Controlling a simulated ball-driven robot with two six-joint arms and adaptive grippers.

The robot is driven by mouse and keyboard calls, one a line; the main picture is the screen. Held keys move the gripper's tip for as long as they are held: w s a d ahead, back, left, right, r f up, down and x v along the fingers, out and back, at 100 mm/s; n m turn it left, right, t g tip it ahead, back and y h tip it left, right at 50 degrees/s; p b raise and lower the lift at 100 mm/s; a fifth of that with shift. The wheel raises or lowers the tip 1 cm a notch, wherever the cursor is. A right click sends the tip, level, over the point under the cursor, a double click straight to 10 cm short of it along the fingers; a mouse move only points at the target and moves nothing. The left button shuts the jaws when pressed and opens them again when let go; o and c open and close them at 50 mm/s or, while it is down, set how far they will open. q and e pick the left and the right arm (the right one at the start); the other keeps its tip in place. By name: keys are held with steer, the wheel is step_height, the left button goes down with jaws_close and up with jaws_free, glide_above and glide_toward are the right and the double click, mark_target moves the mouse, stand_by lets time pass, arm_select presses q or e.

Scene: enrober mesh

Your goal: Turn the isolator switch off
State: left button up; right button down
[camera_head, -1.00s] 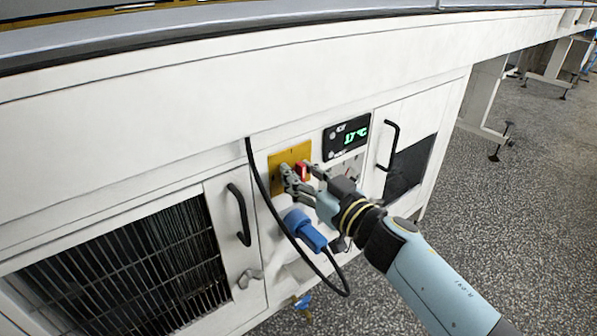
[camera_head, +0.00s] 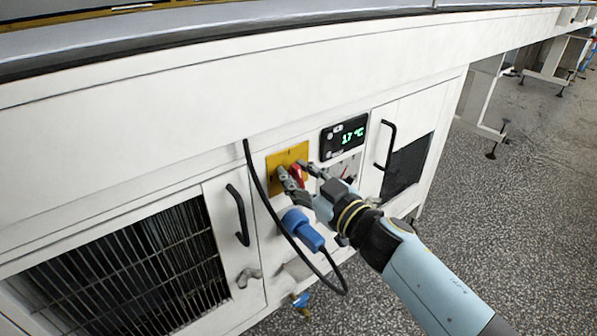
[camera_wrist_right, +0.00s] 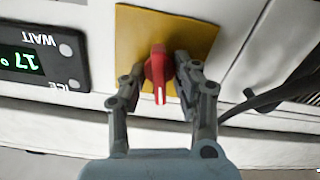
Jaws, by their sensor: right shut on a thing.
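The isolator switch has a red handle (camera_head: 296,174) on a yellow plate (camera_head: 287,157) on the white machine front. In the right wrist view the red handle (camera_wrist_right: 158,72) stands in the middle of the yellow plate (camera_wrist_right: 190,35), its white-marked end towards my gripper. My right gripper (camera_head: 294,177) is shut on the red handle, with one finger on each side, as the right wrist view (camera_wrist_right: 158,85) also shows. In the head view the fingers partly cover the handle, which looks tilted. My left gripper is not in view.
A display (camera_head: 344,137) reading 17 °C is right of the plate. A blue plug (camera_head: 303,229) with a black cable (camera_head: 262,190) hangs below. Black door handles (camera_head: 238,214) and (camera_head: 386,145) stick out on both sides. Open speckled floor lies at the right.

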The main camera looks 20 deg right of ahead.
steer(key=n, duration=0.3)
steer(key=shift+n, duration=0.3)
steer(key=n, duration=0.2)
steer(key=shift+a+f+n+p, duration=0.1)
steer(key=shift+f+n+p, duration=0.05)
steer(key=shift+n+p, duration=0.2)
steer(key=n, duration=0.3)
steer(key=shift+s+f+n, duration=0.1)
steer(key=shift+n, duration=0.25)
steer(key=shift+f+n+b, duration=0.1)
steer(key=shift+n+b, duration=0.25)
steer(key=shift+n, duration=0.45)
steer(key=shift+a+n, duration=0.1)
steer(key=shift+n, duration=1)
steer(key=shift+n+b, duration=0.3)
steer(key=shift+n, duration=0.3)
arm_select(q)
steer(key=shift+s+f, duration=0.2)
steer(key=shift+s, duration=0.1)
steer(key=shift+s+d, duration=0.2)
